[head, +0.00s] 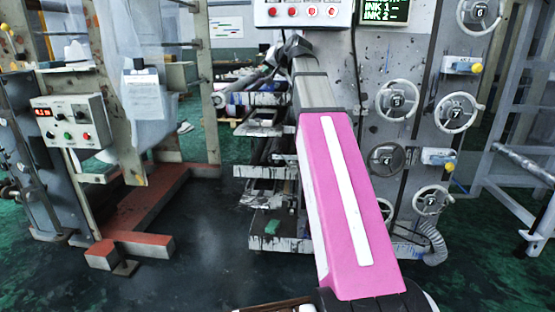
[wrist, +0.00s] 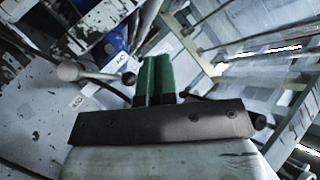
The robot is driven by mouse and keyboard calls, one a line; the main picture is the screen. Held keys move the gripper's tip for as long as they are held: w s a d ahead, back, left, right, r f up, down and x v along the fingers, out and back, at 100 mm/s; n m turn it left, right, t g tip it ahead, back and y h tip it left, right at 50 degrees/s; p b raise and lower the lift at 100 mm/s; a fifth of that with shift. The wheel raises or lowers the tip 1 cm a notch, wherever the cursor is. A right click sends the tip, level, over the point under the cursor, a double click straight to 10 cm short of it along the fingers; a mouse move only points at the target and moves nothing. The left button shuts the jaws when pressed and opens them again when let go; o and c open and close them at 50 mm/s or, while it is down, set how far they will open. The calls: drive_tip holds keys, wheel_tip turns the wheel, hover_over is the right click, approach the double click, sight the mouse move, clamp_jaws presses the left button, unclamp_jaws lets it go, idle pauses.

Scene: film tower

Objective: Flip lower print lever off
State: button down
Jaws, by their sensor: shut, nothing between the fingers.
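My gripper (wrist: 155,62) shows in the wrist view as two green fingers standing side by side, shut and empty. A lever (wrist: 98,75) with a pale ball knob and a dark end lies left of the fingers, apart from them in the picture. I cannot tell whether it is the lower print lever or which way it is set. In the head view my pink arm reaches up to the grey machine (head: 345,75); the fingers cannot be made out there.
The machine's right side carries several handwheels (head: 397,100) and yellow-knobbed white boxes (head: 461,66). A red-button panel (head: 303,12) is at the top. A stand with a control box (head: 70,122) and a red base frame (head: 150,210) is at left. Dark floor (head: 200,250) lies open between.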

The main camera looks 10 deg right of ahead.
drive_tip(key=s+f+g+h, duration=0.3)
drive_tip(key=f+g, duration=0.2)
drive_tip(key=f, duration=2.7)
drive_tip(key=s+d+f+n+g+h, duration=0.15)
drive_tip(key=s+f, duration=0.35)
drive_tip(key=f, duration=0.5)
drive_tip(key=s+d+f+n+g+h, duration=0.1)
drive_tip(key=s+f+g+h, duration=0.25)
drive_tip(key=f, duration=0.65)
drive_tip(key=s+d+f+n+g+h, duration=0.1)
drive_tip(key=s+f, duration=0.5)
drive_tip(key=f, duration=0.4)
drive_tip(key=w+d+r+n+t+h, duration=0.2)
drive_tip(key=w+n+h, duration=0.1)
drive_tip(key=w+h, duration=0.25)
drive_tip(key=w+d+r+n+t+h, duration=0.1)
drive_tip(key=w+d+n+t+h, duration=0.2)
drive_tip(key=w, duration=0.4)
drive_tip(key=w+a+r+n+t+h, duration=0.2)
drive_tip(key=w+a+r+n+t, duration=0.2)
drive_tip(key=w+a, duration=0.2)
drive_tip(key=w+a+r+n+t+h, duration=0.2)
drive_tip(key=w+a+r+n+t, duration=0.2)
drive_tip(key=w, duration=0.4)
drive_tip(key=shift+w+a+t, duration=0.15)
drive_tip(key=shift+a+t, duration=0.55)
drive_tip(key=shift+a, duration=0.25)
